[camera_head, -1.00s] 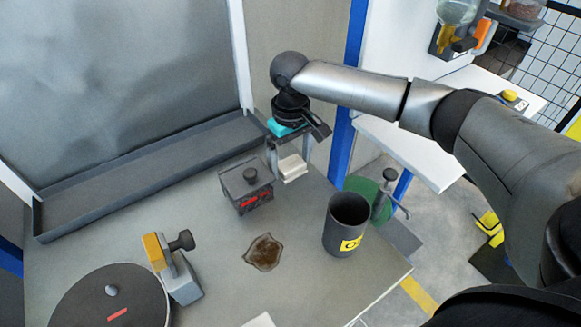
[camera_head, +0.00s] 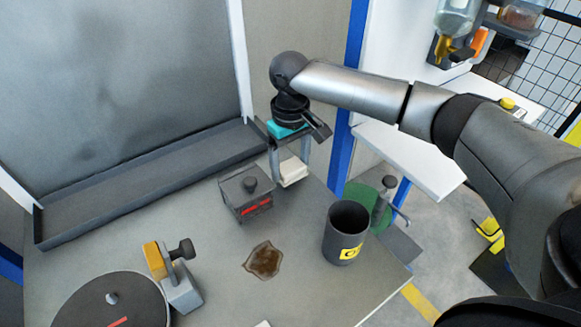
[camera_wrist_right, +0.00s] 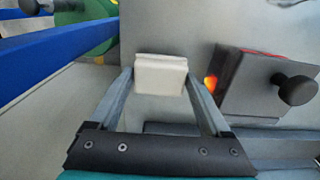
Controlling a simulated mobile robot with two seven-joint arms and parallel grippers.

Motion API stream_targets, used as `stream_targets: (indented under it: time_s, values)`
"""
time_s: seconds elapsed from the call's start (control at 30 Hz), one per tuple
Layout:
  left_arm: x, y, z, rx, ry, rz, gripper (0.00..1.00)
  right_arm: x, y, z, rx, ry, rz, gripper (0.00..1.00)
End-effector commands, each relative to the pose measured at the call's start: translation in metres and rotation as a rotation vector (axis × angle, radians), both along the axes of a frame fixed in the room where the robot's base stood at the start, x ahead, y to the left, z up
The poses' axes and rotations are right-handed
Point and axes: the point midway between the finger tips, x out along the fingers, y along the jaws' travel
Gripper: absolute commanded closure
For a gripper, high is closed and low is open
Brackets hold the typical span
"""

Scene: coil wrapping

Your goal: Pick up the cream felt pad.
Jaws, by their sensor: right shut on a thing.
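The cream felt pad (camera_head: 294,173) is a small pale block of layers, held between the fingers of my right gripper (camera_head: 291,165). In the right wrist view the pad (camera_wrist_right: 160,76) sits at the tips of the right gripper's two fingers (camera_wrist_right: 160,84), with a finger at each side. My right gripper is shut on it, over the far right part of the table, just right of the dark lidded box. My left gripper is not in view.
The dark box (camera_head: 246,194) with a knob stands close by; a grey cup (camera_head: 346,234) with a yellow label stands nearer the right edge. A brown spill (camera_head: 263,260) lies mid-table. A round dark disc (camera_head: 100,305) and a grey-yellow device (camera_head: 180,290) are at the left.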

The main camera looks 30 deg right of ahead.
Motion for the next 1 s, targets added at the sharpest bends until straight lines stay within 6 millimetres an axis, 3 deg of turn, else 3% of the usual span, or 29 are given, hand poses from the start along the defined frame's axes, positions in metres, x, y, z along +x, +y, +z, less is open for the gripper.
stream_targets:
  time_s: [0.4, 0.6, 0.8, 1.0]
  values:
    - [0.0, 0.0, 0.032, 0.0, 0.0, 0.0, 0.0, 0.001, 0.0, 0.119, 0.002, -0.005, 0.001, 0.73]
    - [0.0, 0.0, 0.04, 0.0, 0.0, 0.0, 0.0, 0.001, 0.0, 0.161, 0.001, -0.003, 0.0, 0.73]
    - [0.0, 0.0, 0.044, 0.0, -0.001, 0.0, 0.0, 0.0, 0.0, 0.181, 0.001, -0.001, 0.0, 0.73]
    - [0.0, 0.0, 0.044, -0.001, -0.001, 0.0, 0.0, 0.0, 0.0, 0.184, 0.001, 0.0, 0.0, 0.73]
